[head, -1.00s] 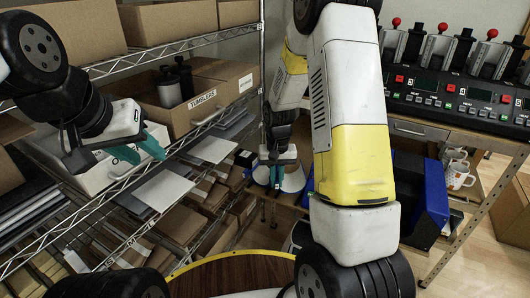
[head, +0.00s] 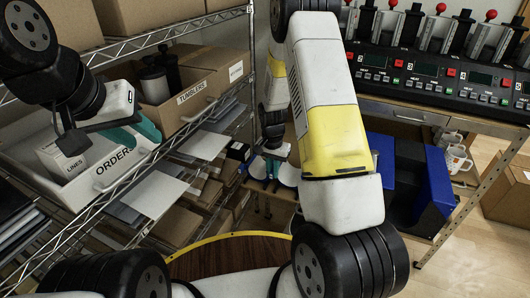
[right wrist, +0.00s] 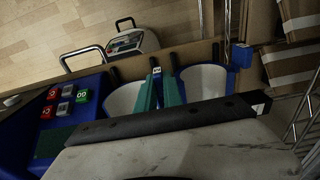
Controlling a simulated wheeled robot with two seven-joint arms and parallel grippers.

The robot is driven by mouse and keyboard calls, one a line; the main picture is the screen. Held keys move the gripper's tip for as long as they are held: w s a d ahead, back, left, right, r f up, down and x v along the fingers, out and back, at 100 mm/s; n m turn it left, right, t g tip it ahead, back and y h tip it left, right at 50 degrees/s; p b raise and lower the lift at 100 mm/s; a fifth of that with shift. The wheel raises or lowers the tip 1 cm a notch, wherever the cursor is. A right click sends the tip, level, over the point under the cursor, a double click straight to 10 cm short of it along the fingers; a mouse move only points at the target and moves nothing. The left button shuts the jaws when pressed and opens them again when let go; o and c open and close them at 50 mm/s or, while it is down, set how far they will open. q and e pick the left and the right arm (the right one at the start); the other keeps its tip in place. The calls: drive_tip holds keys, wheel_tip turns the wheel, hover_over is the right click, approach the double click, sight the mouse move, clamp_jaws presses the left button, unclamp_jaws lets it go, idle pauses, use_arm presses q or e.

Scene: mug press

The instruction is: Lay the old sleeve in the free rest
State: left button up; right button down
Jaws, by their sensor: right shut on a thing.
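My right gripper (head: 271,158) hangs low beyond the yellow-and-white arm. In the right wrist view its green fingers (right wrist: 160,92) are close together and shut on what looks like the old sleeve (right wrist: 157,72), of which only a small white-and-blue end shows. Pale curved pieces with blue rims flank the fingers on the left (right wrist: 124,99) and right (right wrist: 206,83). I cannot tell whether they belong to the sleeve or to the rests. Behind them runs a wooden board with dark pegs. My left gripper (head: 136,136) is open and empty before the shelf.
The ORDERS bin (head: 125,165) and TUMBLERS box (head: 197,99) sit on wire shelves at left. A press bank (head: 440,85) with red-knobbed levers stands on the right bench. Blue housings (head: 440,190) and mugs (head: 456,158) are below it.

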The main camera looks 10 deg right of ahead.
drive_tip(key=shift+f, duration=0.8)
drive_tip(key=c, duration=1.4)
unclamp_jaws()
drive_tip(key=shift+o, duration=0.2)
drive_tip(key=o, duration=1.4)
drive_tip(key=shift+c, duration=0.2)
drive_tip(key=shift+r, duration=4)
